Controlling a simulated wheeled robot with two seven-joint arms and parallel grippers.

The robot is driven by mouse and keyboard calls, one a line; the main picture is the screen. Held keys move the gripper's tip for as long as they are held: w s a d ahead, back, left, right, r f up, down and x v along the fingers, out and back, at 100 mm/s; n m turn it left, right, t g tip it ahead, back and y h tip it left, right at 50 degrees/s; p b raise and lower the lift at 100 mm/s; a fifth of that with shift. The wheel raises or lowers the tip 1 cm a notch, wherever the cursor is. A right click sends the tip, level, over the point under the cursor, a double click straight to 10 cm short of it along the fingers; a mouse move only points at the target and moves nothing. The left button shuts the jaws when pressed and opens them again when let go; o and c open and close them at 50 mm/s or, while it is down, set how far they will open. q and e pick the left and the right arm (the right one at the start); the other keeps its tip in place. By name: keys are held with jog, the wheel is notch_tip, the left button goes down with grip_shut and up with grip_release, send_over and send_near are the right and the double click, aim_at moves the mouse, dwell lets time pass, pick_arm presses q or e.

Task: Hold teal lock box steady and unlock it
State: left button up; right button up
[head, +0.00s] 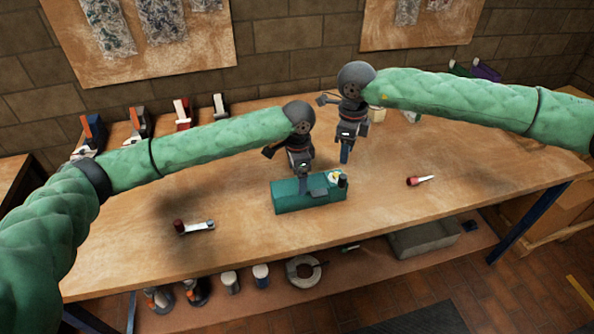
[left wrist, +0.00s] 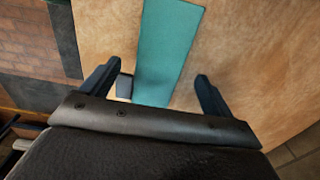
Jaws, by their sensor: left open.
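The teal lock box (head: 290,198) sits on the workbench near its front edge, with a grey block on its front face and a round pale-yellow part and a black knob at its right end. My left gripper (head: 303,186) is directly over the box. In the left wrist view the open left gripper (left wrist: 156,75) has its fingers on either side of the teal lock box (left wrist: 165,50), with visible gaps. My right gripper (head: 346,154) hangs above the bench behind and right of the box; its fingers overlap side-on, so its opening is unclear.
A red-handled tool (head: 413,181) lies right of the box, and a dark-red-handled tool (head: 194,227) lies to its left. Several tools stand along the bench's back edge. A lower shelf holds a grey tray (head: 425,240) and a ring (head: 304,271). The bench surface around the box is clear.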

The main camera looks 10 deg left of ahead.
aim_at(294, 203)
pick_arm(q)
jog(key=shift+f, duration=3.6)
